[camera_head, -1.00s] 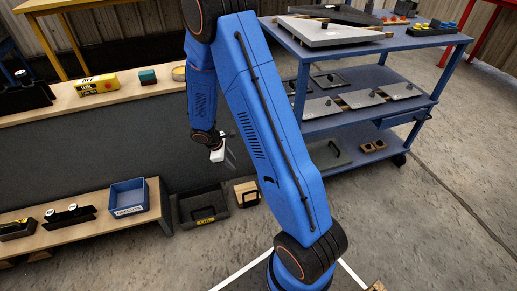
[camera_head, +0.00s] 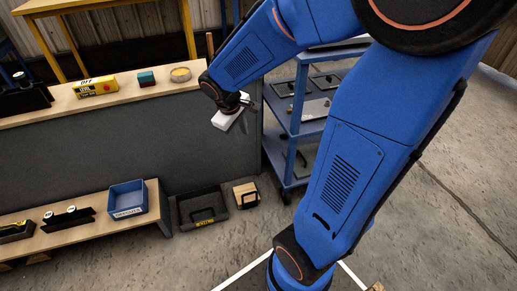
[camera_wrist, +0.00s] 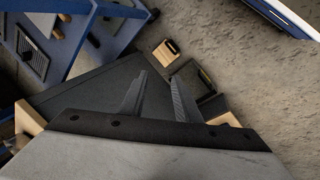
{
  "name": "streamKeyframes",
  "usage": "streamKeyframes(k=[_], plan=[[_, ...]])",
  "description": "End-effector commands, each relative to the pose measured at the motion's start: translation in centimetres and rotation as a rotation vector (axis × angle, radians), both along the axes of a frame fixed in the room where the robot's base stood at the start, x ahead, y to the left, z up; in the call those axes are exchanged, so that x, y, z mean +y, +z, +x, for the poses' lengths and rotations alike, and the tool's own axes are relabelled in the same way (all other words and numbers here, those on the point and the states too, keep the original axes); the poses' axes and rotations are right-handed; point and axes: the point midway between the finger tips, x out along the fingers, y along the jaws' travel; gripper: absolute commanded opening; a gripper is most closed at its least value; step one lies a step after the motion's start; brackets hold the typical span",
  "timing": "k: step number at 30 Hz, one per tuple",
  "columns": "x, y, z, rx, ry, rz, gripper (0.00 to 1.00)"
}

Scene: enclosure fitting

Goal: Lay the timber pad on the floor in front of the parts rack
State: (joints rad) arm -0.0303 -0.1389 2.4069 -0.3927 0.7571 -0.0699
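A small light-wood block with a black handle (camera_head: 245,194), which looks like the timber pad, rests on the floor right of a black tray. It also shows in the wrist view (camera_wrist: 166,50), beyond the fingertips. My gripper (camera_head: 246,104) is in the air in front of the dark bench panel, above and apart from the block. In the wrist view my gripper (camera_wrist: 160,82) has its two fingers spread with nothing between them. The blue shelved rack (camera_head: 293,128), likely the parts rack, stands right of the bench; my arm hides much of it.
The black tray (camera_head: 203,208) with a yellow label sits beside the block. A wooden bench (camera_head: 140,97) and low shelf (camera_head: 83,226) at left carry a blue bin (camera_head: 128,198) and other parts. Bare concrete floor (camera_head: 225,245) lies in front, with white lines.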

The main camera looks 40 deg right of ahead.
Motion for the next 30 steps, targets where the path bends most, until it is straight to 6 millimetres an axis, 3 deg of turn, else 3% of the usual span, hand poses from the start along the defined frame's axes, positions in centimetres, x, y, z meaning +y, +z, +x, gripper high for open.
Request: streamKeyframes(k=[6,15,24,30], plan=[[0.8,3.9,-4.3,-0.08,-0.089,0.067,0.29],[2.4,7.7,-10.3,-0.177,-0.192,0.178,0.29],[4.3,10.1,-16.1,-0.264,-0.27,0.298,0.29],[5.2,10.6,-18.3,-0.291,-0.295,0.349,0.29]])
